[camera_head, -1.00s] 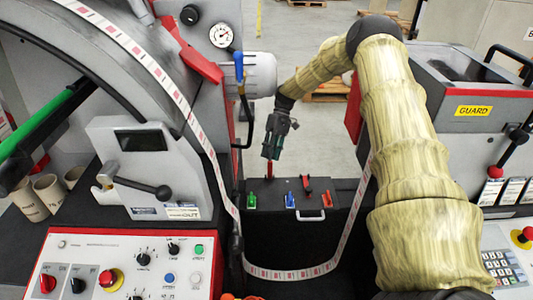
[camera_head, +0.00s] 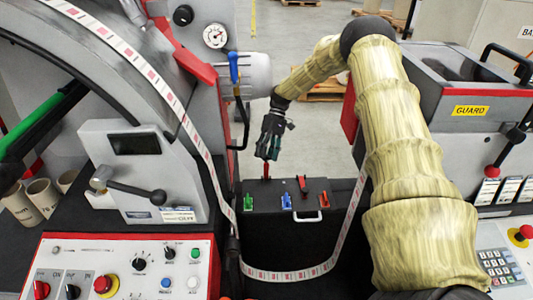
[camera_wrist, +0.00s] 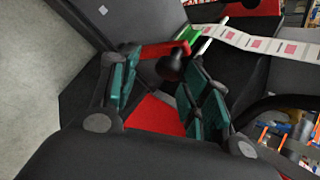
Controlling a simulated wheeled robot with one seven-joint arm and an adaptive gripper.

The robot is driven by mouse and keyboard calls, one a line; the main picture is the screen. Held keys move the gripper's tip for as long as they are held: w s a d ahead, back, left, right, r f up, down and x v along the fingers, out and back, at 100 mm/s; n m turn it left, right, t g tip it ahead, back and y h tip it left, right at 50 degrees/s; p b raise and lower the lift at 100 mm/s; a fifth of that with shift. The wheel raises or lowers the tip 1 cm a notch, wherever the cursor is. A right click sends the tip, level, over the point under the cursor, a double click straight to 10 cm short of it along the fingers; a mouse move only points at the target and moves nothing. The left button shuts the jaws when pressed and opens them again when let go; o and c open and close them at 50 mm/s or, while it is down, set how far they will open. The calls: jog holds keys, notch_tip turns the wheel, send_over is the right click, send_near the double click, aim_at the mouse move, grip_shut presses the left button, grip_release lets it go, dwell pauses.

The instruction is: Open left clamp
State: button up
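The left clamp (camera_head: 266,172) is a red lever standing roughly upright at the back left of the black box (camera_head: 262,226) in the head view. My gripper (camera_head: 267,155) points down just above it. In the wrist view the teal fingers of my gripper (camera_wrist: 165,88) are spread wide, with red parts showing between them. A red bar (camera_wrist: 163,49) lies across the fingertips' far side, beside a black round knob (camera_wrist: 170,68). Whether the fingers touch the red lever is unclear. The other red clamp (camera_head: 303,187) stands to the right on the box.
A grey motor with a blue lever (camera_head: 234,68) stands close left of my gripper.

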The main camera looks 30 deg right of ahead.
jog(key=v, duration=1.2)
jog(key=shift+f, duration=0.1)
